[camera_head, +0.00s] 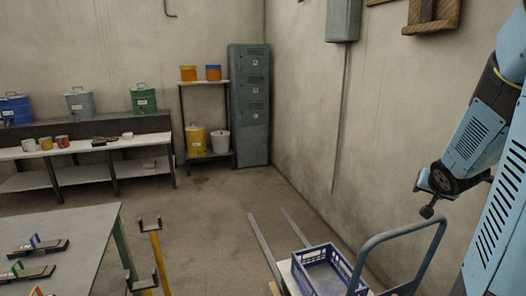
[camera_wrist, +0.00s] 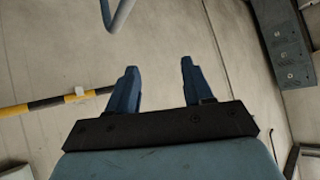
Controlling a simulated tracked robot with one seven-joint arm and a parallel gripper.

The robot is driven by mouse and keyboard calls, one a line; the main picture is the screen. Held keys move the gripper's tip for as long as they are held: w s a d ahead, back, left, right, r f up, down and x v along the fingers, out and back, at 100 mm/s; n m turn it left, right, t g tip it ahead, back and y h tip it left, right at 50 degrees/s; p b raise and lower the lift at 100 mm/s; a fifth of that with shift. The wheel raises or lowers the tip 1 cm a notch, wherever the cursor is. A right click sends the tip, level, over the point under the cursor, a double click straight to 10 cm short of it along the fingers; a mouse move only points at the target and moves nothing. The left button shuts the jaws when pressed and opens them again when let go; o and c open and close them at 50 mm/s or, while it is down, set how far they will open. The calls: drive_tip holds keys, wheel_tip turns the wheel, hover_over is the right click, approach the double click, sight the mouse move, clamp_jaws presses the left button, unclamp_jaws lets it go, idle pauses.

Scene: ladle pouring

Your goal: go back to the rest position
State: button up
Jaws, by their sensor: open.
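My gripper (camera_wrist: 158,67) shows in the wrist view with its two blue fingers spread apart. It is open, and nothing is between the fingers. In the head view my blue arm (camera_head: 478,140) is at the right edge, raised beside the right wall. My fingers cannot be made out clearly there. In the wrist view the space just beyond the fingertips shows only a plain pale surface.
A trolley's blue handle (camera_head: 385,238) and a blue crate (camera_head: 322,272) stand below my arm. A table (camera_head: 70,235) is at lower left. Lockers (camera_head: 249,105) and a bench (camera_head: 85,148) with pails are at the back. The middle floor is largely clear. The wrist view shows a yellow-black bar (camera_wrist: 40,105).

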drive_tip(key=s+a+r+n+g+y, duration=0.2)
drive_tip(key=s+a+r+n, duration=0.1)
drive_tip(key=s+a, duration=0.7)
drive_tip(key=s+a+r+n+g+y, duration=0.1)
drive_tip(key=s+a+r+n+y, duration=0.1)
drive_tip(key=s+a+r, duration=0.4)
drive_tip(key=s+a+n, duration=0.1)
drive_tip(key=s+a, duration=0.3)
drive_tip(key=a, duration=0.3)
drive_tip(key=shift+a+r+n+g, duration=0.25)
drive_tip(key=shift+r+n+g, duration=0.05)
drive_tip(key=shift+n+g, duration=0.1)
drive_tip(key=shift+s, duration=0.1)
